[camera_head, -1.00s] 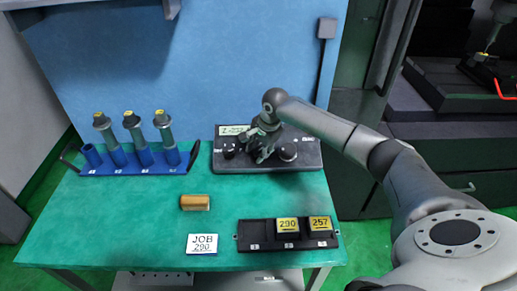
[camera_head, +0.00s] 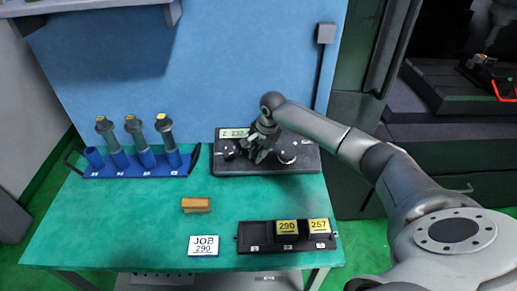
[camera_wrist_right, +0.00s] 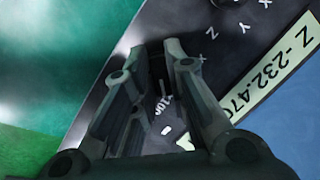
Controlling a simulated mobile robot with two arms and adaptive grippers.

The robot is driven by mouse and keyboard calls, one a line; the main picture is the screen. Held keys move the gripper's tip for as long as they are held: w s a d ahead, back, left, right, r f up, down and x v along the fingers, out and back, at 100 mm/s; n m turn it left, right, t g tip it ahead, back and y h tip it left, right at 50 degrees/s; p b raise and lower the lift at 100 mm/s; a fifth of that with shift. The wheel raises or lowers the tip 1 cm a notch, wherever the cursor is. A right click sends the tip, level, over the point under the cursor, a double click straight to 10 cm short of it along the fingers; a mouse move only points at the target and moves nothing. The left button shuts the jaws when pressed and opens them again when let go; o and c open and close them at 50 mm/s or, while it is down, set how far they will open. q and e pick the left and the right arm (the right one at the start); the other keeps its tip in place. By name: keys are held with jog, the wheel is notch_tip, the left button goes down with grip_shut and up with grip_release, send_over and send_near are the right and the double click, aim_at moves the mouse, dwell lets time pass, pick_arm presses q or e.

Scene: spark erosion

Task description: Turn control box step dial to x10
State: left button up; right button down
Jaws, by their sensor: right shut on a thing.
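The black control box (camera_head: 308,158) stands at the back of the green table, with a pale display (camera_head: 233,133) at its upper left. The display reads about Z -232.470 in the right wrist view (camera_wrist_right: 265,82). My right gripper (camera_head: 257,154) reaches down onto the middle of the box and is shut on the step dial there. The fingers hide the dial, so I cannot tell where its pointer stands. In the right wrist view, small white step markings (camera_wrist_right: 165,104) show between the fingers (camera_wrist_right: 166,52). My left gripper is not in view.
An axis knob (camera_head: 228,149) and a larger round knob (camera_head: 287,154) flank the gripper closely. A blue rack (camera_head: 125,171) with several cylinders stands left. A brass block (camera_head: 196,205), a JOB 290 card (camera_head: 203,245) and a black tray (camera_head: 255,238) lie in front.

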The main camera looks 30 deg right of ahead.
jog(key=n+g+p, duration=0.1)
jog(key=n+p, duration=0.2)
jog(key=shift+a+r, duration=0.1)
jog(key=shift+r, duration=0.05)
jog(key=shift+s+n+h+p, duration=0.1)
jog(key=shift+n+h+p, duration=0.3)
jog(key=shift+n+p, duration=0.65)
jog(key=shift+f+n+g, duration=0.2)
jog(key=shift+n+g, duration=0.2)
jog(key=shift+n, duration=0.85)
jog(key=shift+h+p, duration=0.3)
jog(key=c, duration=1.4)
grip_release()
jog(key=shift+c, duration=0.2)
jog(key=shift+r, duration=0.15)
